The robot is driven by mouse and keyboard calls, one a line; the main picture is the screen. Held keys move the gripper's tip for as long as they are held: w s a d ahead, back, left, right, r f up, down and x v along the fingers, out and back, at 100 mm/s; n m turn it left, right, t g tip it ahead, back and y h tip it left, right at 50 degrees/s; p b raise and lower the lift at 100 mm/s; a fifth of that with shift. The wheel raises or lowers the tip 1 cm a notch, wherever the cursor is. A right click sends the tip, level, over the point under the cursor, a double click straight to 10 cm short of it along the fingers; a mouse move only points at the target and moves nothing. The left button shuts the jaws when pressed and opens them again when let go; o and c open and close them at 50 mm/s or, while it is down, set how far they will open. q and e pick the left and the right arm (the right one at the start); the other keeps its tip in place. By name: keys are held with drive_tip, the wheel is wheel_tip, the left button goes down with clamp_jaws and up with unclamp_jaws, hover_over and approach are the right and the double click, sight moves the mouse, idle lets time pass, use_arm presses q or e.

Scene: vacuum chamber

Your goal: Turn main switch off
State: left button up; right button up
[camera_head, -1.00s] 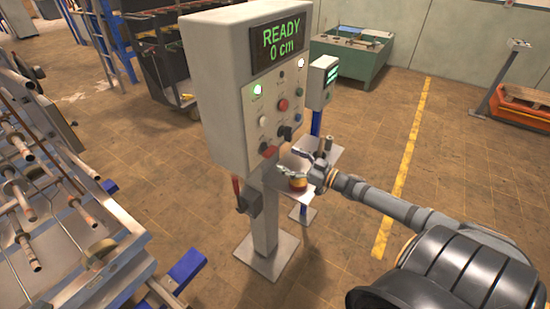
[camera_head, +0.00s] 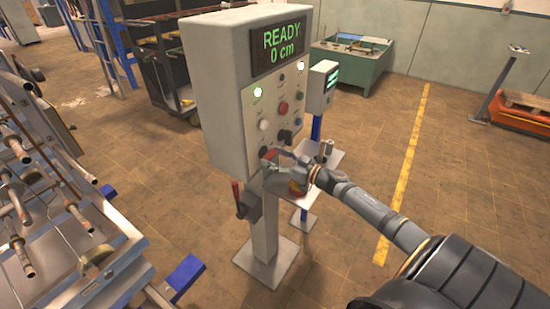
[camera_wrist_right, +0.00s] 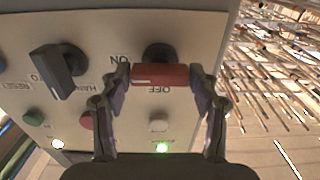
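The main switch is a red handle (camera_wrist_right: 160,75) on a dark round base on the panel, between the "ON" and "OFF" labels, which appear upside down in the right wrist view. It also shows in the head view (camera_head: 267,153), low on the grey control box (camera_head: 217,90). My right gripper (camera_wrist_right: 161,82) is at the switch, one finger at each end of the handle. The fingers are wide apart, and I see no clear gap between them and the handle ends. The right gripper (camera_head: 281,161) partly covers the switch in the head view. My left gripper is not in view.
A black selector knob (camera_wrist_right: 57,68) and several push buttons sit near the switch. The display (camera_head: 280,46) reads "READY 0 cm". A red lever (camera_head: 237,194) is on the box's post. A small metal table (camera_head: 318,170) stands behind my right gripper.

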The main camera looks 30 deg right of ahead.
drive_tip(key=c, duration=0.6)
drive_tip(key=shift+o, duration=0.2)
drive_tip(key=shift+n, duration=0.3)
drive_tip(key=n, duration=0.3)
drive_tip(key=shift+b, duration=0.3)
drive_tip(key=n, duration=0.4)
drive_tip(key=shift+b, duration=0.35)
drive_tip(key=n+b, duration=0.1)
drive_tip(key=n, duration=0.4)
drive_tip(key=shift+n, duration=0.3)
drive_tip(key=n, duration=0.4)
drive_tip(key=shift+n+b, duration=0.3)
drive_tip(key=shift+b, duration=0.1)
drive_tip(key=shift+n, duration=0.3)
